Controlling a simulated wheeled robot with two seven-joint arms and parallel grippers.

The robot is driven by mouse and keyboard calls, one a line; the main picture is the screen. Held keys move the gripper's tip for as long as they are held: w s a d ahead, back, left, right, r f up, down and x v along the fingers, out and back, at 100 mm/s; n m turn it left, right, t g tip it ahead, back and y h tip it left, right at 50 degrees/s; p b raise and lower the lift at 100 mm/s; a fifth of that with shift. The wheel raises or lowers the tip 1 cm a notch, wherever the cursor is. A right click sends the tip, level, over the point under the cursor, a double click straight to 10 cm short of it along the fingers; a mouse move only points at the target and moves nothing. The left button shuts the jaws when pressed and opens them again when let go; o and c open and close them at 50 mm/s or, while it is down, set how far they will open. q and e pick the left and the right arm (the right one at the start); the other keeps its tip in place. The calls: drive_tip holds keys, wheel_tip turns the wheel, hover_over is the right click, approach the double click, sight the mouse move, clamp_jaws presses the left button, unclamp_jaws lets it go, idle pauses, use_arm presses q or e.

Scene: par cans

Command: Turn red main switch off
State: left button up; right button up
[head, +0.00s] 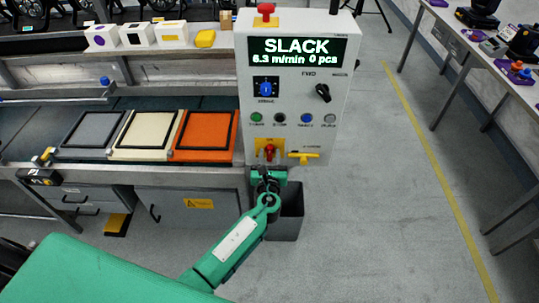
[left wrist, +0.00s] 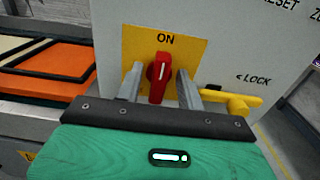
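The red main switch (head: 269,151) sits on a yellow plate low on the grey control panel (head: 297,85). In the left wrist view the red switch handle (left wrist: 159,78) stands nearly upright, its white mark pointing up toward the word ON. My left gripper (head: 268,168) is at the panel's lower edge, in front of the switch. In the left wrist view its fingers (left wrist: 157,84) are open, one on each side of the handle, with gaps showing; contact cannot be told. My right gripper is not seen.
A yellow lock lever (left wrist: 235,103) sticks out right of the switch, close to the right finger. Above are a row of buttons, a black knob (head: 323,92) and a red emergency button (head: 265,9). A dark bin (head: 288,211) stands below. Framed panels lie on the conveyor at left.

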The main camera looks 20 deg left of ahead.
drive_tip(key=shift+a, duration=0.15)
use_arm(q)
clamp_jaws()
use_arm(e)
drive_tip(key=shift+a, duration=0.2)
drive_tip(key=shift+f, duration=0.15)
